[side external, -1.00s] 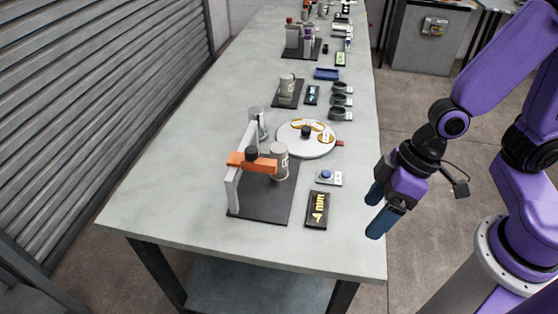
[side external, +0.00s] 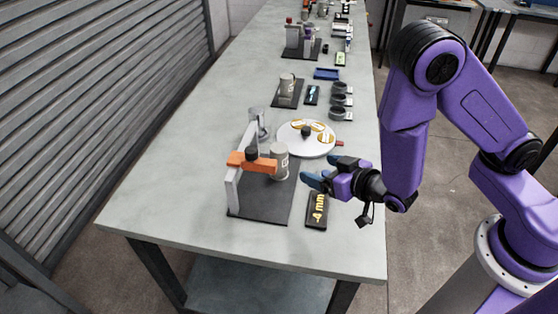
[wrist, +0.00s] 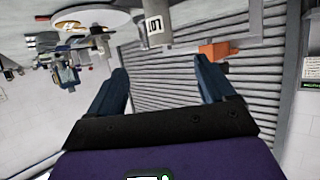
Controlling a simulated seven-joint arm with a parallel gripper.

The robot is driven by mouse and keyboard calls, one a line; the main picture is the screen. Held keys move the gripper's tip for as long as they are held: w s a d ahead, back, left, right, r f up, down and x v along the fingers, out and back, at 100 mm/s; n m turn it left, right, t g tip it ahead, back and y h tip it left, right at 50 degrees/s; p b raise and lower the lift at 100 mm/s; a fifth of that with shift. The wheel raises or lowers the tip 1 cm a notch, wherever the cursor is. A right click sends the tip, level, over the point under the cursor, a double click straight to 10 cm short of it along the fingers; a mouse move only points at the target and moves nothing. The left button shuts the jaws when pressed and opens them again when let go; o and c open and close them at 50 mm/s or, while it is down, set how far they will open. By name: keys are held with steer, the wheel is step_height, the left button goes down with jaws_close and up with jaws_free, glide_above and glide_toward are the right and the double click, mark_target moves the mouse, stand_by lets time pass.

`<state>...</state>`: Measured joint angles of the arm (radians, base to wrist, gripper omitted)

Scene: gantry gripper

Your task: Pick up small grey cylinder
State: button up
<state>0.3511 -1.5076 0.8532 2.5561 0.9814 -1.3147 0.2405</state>
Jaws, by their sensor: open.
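A light grey cylinder (side external: 279,161) with a dark printed label stands upright on a dark base plate (side external: 262,205), beside the orange arm of a small gantry (side external: 233,190). In the wrist view the labelled cylinder (wrist: 154,27) shows at the top, above and between my fingers. Another grey cylinder (side external: 256,121) stands behind the gantry, partly hidden. My gripper (side external: 324,171) is open and empty, to the right of the labelled cylinder and apart from it, pointing left towards it. Its blue fingers (wrist: 160,75) are spread in the wrist view.
A white round turntable (side external: 318,147) with gold pieces lies behind the cylinder. A black "4 mm" plate (side external: 317,212) lies below my gripper. More fixtures, round dark holders (side external: 340,100) and a blue tray (side external: 326,74) stand farther back. The table's left side is clear.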

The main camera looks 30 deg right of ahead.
mark_target(285, 155)
steer(key=shift+x, duration=8.65)
steer(key=shift+d+r, duration=0.1)
steer(key=c, duration=1.4)
steer(key=shift+r, duration=0.1)
